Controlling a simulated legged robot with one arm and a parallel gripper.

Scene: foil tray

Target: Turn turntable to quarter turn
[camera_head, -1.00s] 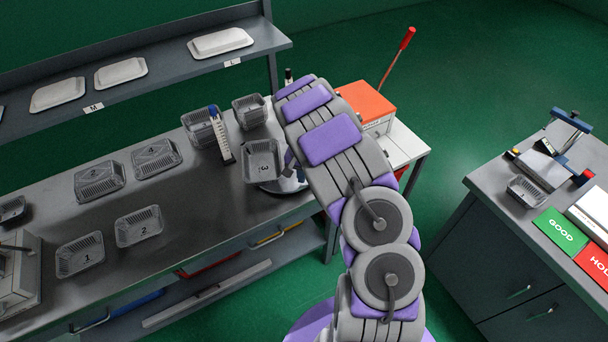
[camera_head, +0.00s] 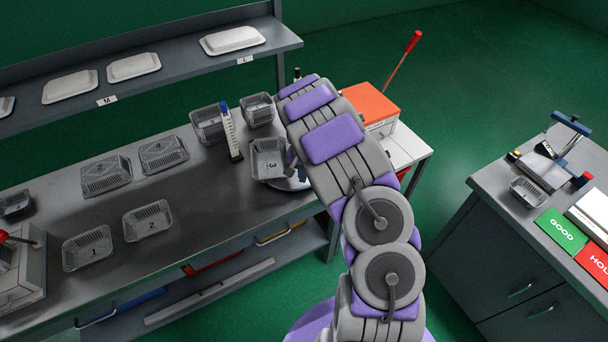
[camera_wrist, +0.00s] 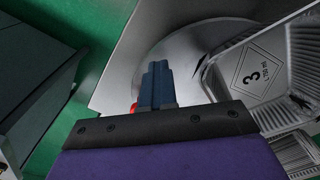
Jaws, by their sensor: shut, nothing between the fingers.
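The turntable is a round pale metal disc (camera_head: 290,183) at the right end of the long bench. In the wrist view the disc (camera_wrist: 180,48) lies under my fingertips. A clear foil-type tray marked 3 (camera_head: 268,150) sits on it; in the wrist view the tray (camera_wrist: 285,55) is right of my fingers. My gripper (camera_wrist: 158,68) is shut and empty, its blue fingers together over the disc, beside the tray's left wall. A small red part (camera_wrist: 133,108) shows by the fingers' left side, mostly hidden. In the head view my arm hides much of the disc.
A white upright scale with a blue top (camera_head: 231,135) stands left of the turntable. An orange-topped box (camera_head: 368,104) is behind my arm.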

